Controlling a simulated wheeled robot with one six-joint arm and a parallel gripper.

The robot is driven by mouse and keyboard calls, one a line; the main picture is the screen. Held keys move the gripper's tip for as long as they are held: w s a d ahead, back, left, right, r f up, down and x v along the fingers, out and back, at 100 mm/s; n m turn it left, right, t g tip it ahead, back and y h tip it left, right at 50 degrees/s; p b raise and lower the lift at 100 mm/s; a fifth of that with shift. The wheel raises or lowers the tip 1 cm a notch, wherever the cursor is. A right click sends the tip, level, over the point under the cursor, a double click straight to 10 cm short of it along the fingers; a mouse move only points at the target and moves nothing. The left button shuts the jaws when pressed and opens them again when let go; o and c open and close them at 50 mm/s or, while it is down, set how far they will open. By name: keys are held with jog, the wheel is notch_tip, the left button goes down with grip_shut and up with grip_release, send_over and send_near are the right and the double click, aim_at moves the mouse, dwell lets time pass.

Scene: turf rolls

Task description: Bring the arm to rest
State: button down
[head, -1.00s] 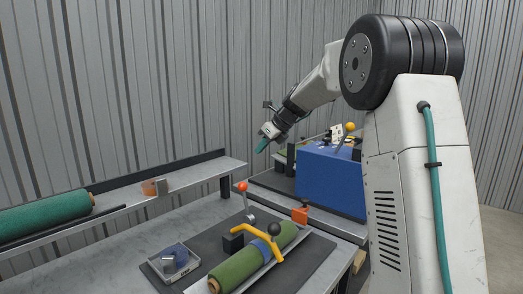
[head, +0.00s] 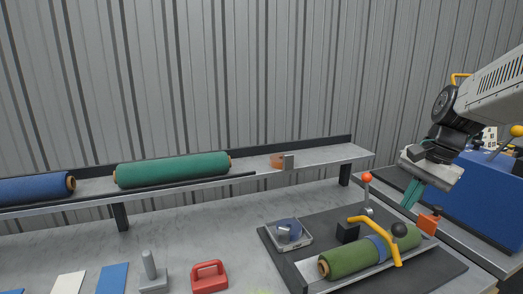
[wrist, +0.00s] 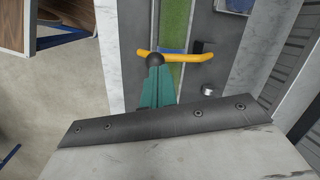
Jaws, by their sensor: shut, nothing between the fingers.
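My gripper (head: 412,194) hangs at the right in the head view, with its teal fingers together and nothing between them. It points down, apart from the things below as far as I can tell. In the wrist view the shut fingers (wrist: 157,88) show in the middle, in front of a yellow handle (wrist: 190,57) with a dark knob. In the head view that yellow handle (head: 374,228) arches over a green turf roll (head: 342,264) with a blue band. The roll lies in a tray on a dark mat.
An orange-knobbed lever (head: 367,180), an orange block (head: 429,221) and a blue box (head: 485,190) stand near the gripper. A clear tray (head: 304,242) lies left of the roll. A rear shelf (head: 325,156) holds green (head: 170,169) and blue (head: 30,190) rolls.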

jog(key=s+a+n+h, duration=0.1)
jog(key=s+a+n, duration=0.1)
jog(key=s, duration=0.6)
jog(key=s+a+f+n, duration=0.1)
jog(key=s+a+n, duration=0.1)
jog(key=s+n, duration=0.3)
jog(key=s+a+n+h, duration=0.1)
jog(key=s+a+n, duration=0.1)
jog(key=s, duration=0.8)
jog(key=shift+s+a+f+n+h, duration=0.15)
jog(key=shift+s+f+n+h, duration=0.2)
jog(key=shift+n, duration=0.35)
